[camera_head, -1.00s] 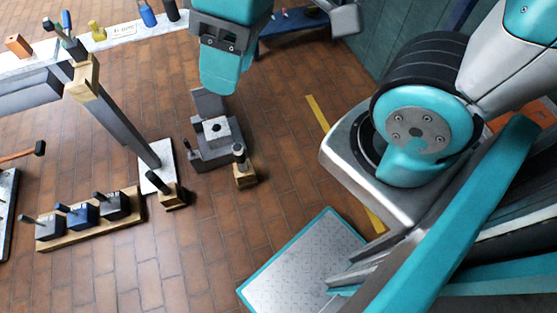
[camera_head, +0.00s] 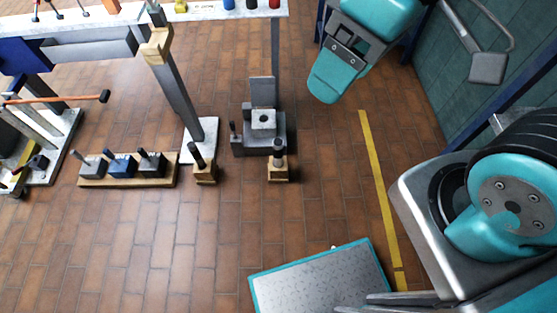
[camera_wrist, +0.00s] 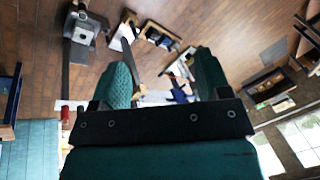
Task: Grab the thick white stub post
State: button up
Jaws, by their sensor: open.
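I cannot pick out a thick white stub post with certainty in either view. A pale square block with a dark round hole (camera_head: 263,120) sits on a grey stepped fixture (camera_head: 262,91) on the floor. The fixture also shows at the upper left of the wrist view (camera_wrist: 82,28). My gripper (camera_wrist: 163,78) shows two teal fingers spread apart with nothing held between them. In the head view its teal end is up at the upper right, right of the fixture and apart from it.
Two wooden blocks with short dark posts (camera_head: 203,163) (camera_head: 279,161) stand near the fixture. A slanted grey post on a white plate (camera_head: 207,132) rises left of it. A wooden rack (camera_head: 128,172) holds several small blocks.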

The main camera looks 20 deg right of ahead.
aim_at(277, 144)
jog(key=z, duration=0.05)
jog(key=k, duration=1.15)
jog(key=u, duration=0.9)
jog(key=i, duration=0.7)
jog(key=u, duration=0.55)
jog(key=i, duration=0.8)
jog(key=z, duration=0.7)
jog(key=i, duration=0.85)
jog(key=z, duration=0.75)
